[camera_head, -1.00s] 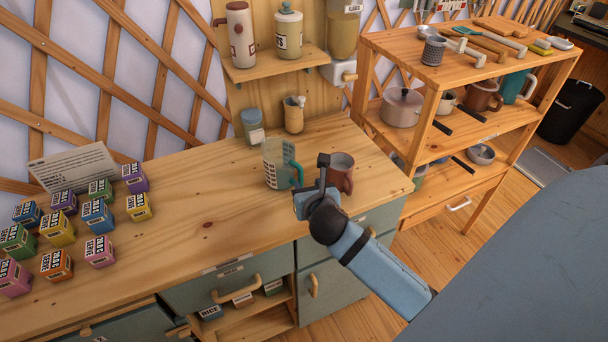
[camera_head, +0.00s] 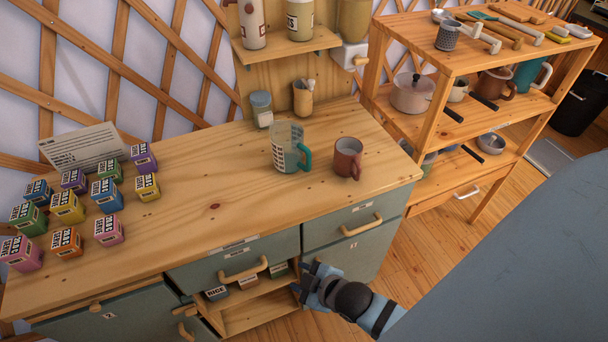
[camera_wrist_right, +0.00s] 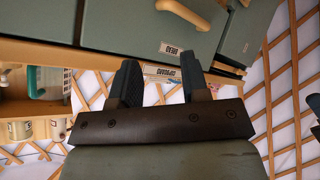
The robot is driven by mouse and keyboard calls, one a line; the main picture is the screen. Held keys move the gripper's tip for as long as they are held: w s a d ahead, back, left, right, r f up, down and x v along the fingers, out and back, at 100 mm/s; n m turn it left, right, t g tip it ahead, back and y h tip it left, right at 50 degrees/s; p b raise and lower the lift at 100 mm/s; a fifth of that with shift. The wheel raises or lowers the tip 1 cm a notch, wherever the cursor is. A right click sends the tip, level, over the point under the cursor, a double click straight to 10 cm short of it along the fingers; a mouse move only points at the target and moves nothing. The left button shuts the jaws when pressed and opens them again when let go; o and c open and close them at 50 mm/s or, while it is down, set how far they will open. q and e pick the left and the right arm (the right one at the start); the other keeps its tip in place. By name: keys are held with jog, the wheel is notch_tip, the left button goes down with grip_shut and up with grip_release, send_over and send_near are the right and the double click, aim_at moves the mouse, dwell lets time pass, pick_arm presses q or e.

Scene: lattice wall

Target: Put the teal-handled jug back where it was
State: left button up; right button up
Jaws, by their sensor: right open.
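The clear jug (camera_head: 286,146) with a teal handle stands upright on the wooden counter, its handle facing right. A reddish-brown mug (camera_head: 347,156) stands just to its right, a small gap apart. My right gripper (camera_head: 306,281) is open and empty, low in front of the cabinet and well below the jug. In the right wrist view its two fingers (camera_wrist_right: 160,85) are apart with nothing between them, and a drawer front shows beyond. My left gripper is not in view.
The counter (camera_head: 215,225) bears several coloured labelled boxes (camera_head: 66,206) and a white card (camera_head: 83,148) at left. A jar (camera_head: 260,108) and a utensil cup (camera_head: 302,99) stand behind the jug. A shelf unit (camera_head: 447,88) is at right. Drawer handles (camera_head: 243,270) jut out near my right gripper.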

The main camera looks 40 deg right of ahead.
jog(key=s+m, duration=0.1)
jog(key=s+a+f+m, duration=0.1)
jog(key=m, duration=0.1)
jog(key=s+a+f+m+y, duration=0.1)
jog(key=m, duration=0.1)
jog(key=shift+r, duration=0.15)
jog(key=r+p, duration=0.2)
jog(key=p, duration=0.1)
jog(key=r+p, duration=0.1)
jog(key=r, duration=0.1)
jog(key=shift+d, duration=0.25)
dwell(0.4)
